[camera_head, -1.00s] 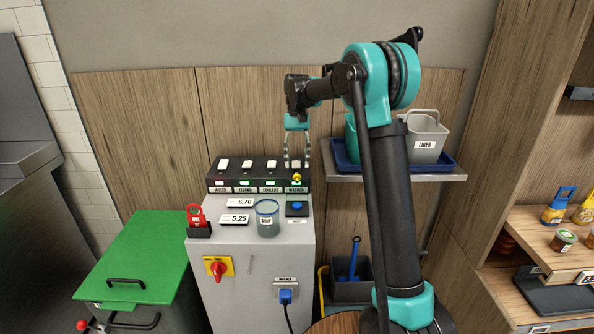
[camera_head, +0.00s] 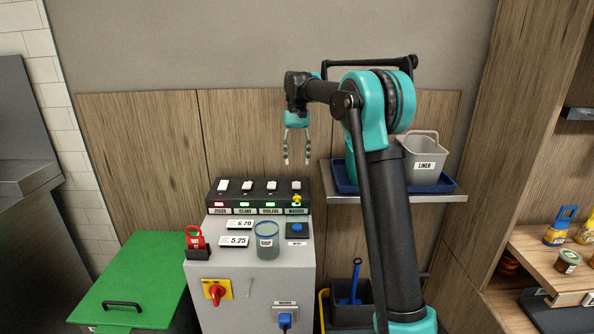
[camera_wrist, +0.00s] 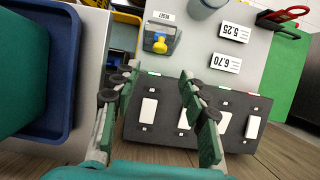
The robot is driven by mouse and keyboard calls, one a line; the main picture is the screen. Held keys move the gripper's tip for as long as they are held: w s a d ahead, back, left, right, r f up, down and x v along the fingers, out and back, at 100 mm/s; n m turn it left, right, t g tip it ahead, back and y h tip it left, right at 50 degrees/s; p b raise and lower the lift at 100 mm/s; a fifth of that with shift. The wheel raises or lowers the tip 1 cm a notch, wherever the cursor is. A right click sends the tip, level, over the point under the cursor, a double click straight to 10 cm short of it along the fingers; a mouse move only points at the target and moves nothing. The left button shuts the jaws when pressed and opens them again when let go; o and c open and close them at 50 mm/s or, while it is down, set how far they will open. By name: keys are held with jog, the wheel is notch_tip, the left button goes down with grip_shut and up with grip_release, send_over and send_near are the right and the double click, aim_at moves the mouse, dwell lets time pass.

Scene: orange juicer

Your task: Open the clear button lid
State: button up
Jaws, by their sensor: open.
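The blue button (camera_head: 297,230) sits in a dark square housing on top of the grey cabinet, at its right side. It also shows in the wrist view (camera_wrist: 160,36), partly behind a yellow item. I cannot make out the clear lid's edges or tell how it sits over the button. My gripper (camera_head: 297,161) is open and empty, fingers pointing down, above the right end of the black switch panel (camera_head: 258,197). In the wrist view my gripper (camera_wrist: 157,88) has its fingers spread over the panel, with the button housing beyond them.
The yellow item (camera_head: 297,199) is at the panel's right end. A translucent cup (camera_head: 267,243) stands left of the button. Price tags (camera_head: 234,241) and a red-handled item (camera_head: 195,238) are farther left. A shelf with a blue tray (camera_head: 347,188) and a grey bin (camera_head: 420,160) is right.

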jog(key=s+r+t, duration=0.4)
jog(key=s+r, duration=0.1)
jog(key=r, duration=0.1)
jog(key=f, duration=1.7)
jog(key=shift+s+f, duration=0.15)
jog(key=shift+s, duration=0.05)
grip_shut()
